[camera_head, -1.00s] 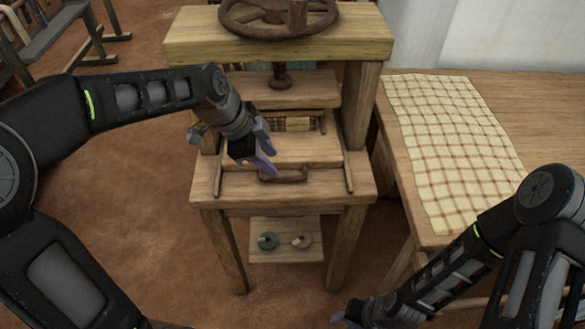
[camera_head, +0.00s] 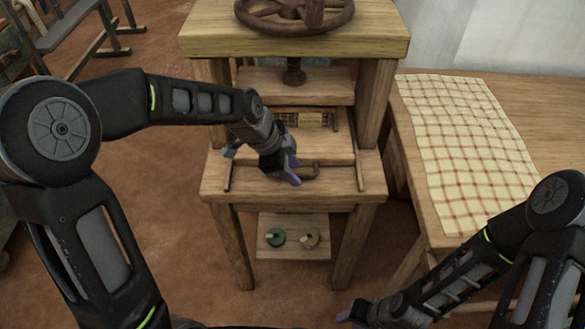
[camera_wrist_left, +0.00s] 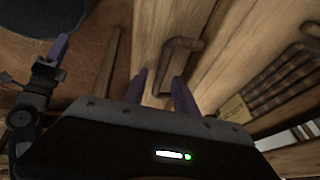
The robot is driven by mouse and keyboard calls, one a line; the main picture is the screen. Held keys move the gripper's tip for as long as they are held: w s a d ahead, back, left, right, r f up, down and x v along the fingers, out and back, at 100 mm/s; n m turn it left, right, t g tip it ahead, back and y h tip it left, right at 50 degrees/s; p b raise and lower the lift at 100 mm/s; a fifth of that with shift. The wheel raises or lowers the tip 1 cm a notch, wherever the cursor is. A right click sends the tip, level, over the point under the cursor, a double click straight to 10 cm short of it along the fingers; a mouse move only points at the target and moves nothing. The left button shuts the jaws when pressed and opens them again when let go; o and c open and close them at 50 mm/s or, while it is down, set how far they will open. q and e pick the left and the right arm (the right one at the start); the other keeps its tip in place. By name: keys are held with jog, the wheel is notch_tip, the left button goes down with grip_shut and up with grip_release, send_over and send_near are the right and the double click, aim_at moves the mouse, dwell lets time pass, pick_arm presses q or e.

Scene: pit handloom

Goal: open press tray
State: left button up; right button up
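The wooden press tray (camera_head: 322,150) lies between two side rails on the press, with a dark curved handle (camera_head: 312,171) at its front edge. The handle also shows in the left wrist view (camera_wrist_left: 178,53), just ahead of my fingertips. My left gripper (camera_head: 291,176) is at the handle in the head view and hides its left part.
The press frame (camera_head: 295,43) carries a rusty handwheel (camera_head: 325,20) above the tray. A lower shelf (camera_head: 292,250) holds two small round items. A wooden table (camera_head: 550,120) with a checked cloth (camera_head: 470,150) stands to the right. Bare floor lies left of the press.

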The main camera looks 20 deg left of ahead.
pick_arm(q)
grip_shut()
dwell(0.3)
dwell(1.1)
